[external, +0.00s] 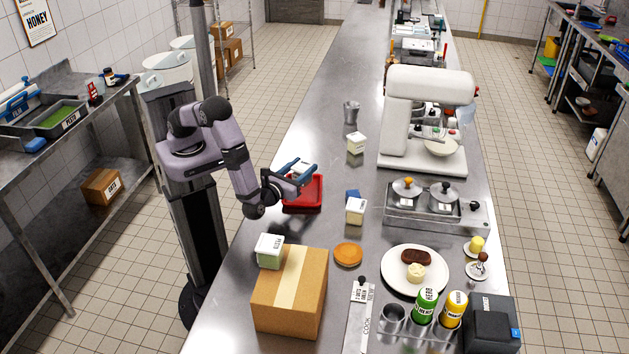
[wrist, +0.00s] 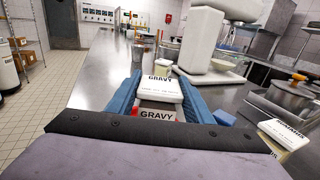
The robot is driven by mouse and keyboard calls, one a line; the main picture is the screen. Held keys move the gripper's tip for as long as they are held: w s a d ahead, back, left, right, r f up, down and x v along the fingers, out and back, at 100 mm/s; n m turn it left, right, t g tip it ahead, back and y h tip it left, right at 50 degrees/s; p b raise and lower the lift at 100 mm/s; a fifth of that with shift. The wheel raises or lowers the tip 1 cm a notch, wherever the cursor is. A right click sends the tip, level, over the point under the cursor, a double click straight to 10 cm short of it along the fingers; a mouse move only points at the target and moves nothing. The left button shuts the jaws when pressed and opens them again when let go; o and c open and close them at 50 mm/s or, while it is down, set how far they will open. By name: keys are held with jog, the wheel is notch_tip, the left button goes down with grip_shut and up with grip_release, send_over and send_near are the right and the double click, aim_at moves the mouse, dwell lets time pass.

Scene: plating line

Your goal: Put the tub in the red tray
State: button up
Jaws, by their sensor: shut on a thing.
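My gripper (external: 299,172) is shut on a white tub (external: 301,167) over the far part of the red tray (external: 304,207). In the wrist view the tub (wrist: 160,91) sits between the blue fingers, its lid up and roughly level, with GRAVY printed on it. A strip of the red tray (wrist: 139,114) shows below it, beside a second GRAVY label. Whether the tub touches the tray floor is hidden by the fingers.
Similar white tubs stand behind the tray (external: 356,143), to its right (external: 355,211) and on a cardboard box (external: 290,300) in front. A blue block (external: 353,194) and an orange disc (external: 348,254) lie nearby. A mixer (external: 405,110) stands right. Counter left of the box is bare.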

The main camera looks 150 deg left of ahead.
jog(key=shift+f+p, duration=0.5)
jog(key=shift+f, duration=1.5)
jog(key=shift+f, duration=0.15)
jog(key=o, duration=1.1)
jog(key=shift+o, duration=0.2)
jog(key=shift+d, duration=0.1)
jog(key=b+v, duration=0.5)
jog(key=v, duration=0.5)
jog(key=shift+d, duration=0.1)
jog(key=shift+v, duration=0.85)
